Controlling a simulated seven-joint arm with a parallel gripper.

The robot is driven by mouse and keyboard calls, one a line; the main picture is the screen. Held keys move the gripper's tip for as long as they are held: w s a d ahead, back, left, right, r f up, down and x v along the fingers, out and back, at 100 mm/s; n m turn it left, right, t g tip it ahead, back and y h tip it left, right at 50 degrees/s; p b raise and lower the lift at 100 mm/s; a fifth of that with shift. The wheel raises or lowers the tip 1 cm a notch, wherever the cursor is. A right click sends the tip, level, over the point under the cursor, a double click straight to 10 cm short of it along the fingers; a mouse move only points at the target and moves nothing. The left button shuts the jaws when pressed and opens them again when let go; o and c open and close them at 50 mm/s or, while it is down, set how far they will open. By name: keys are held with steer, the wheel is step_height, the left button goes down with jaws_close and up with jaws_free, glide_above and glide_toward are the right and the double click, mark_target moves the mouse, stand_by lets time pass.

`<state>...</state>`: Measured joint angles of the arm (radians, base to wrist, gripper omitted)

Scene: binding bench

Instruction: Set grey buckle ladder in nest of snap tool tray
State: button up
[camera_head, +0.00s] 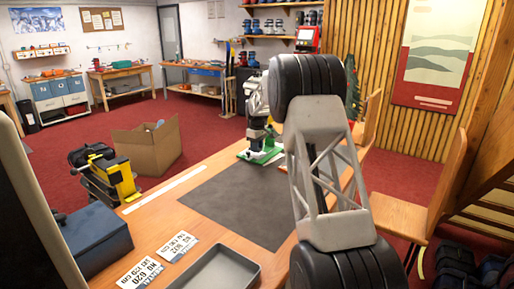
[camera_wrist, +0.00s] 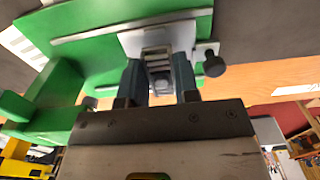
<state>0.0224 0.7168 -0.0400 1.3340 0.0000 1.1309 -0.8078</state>
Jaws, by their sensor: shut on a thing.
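The grey buckle ladder (camera_wrist: 158,72) is a small ridged piece between the two blue-grey fingers of my gripper (camera_wrist: 157,62) in the wrist view. My gripper is shut on it. The green snap tool (camera_wrist: 95,22) fills the upper left of that view. Its pale metal tray (camera_wrist: 131,42), with a dark knob at its right, lies right at the fingertips. The ladder overlaps the tray; I cannot tell whether it touches or sits in the nest. In the head view the green tool (camera_head: 246,156) stands at the mat's far end, my gripper above it; the ladder cannot be made out.
The dark mat (camera_head: 235,205) is clear in front of the tool. An empty grey tray (camera_head: 215,272), printed plates (camera_head: 140,273) and a blue box (camera_head: 95,240) lie near the front. A yellow-black device (camera_head: 123,178) stands at the left edge; a cardboard box (camera_head: 146,150) is on the floor beyond.

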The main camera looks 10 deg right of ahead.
steer(key=shift+f, duration=0.65)
stand_by(0.8)
steer(key=o, duration=1.3)
steer(key=shift+r, duration=0.15)
steer(key=shift+r, duration=3.6)
steer(key=shift+r, duration=0.1)
steer(key=shift+r, duration=1.9)
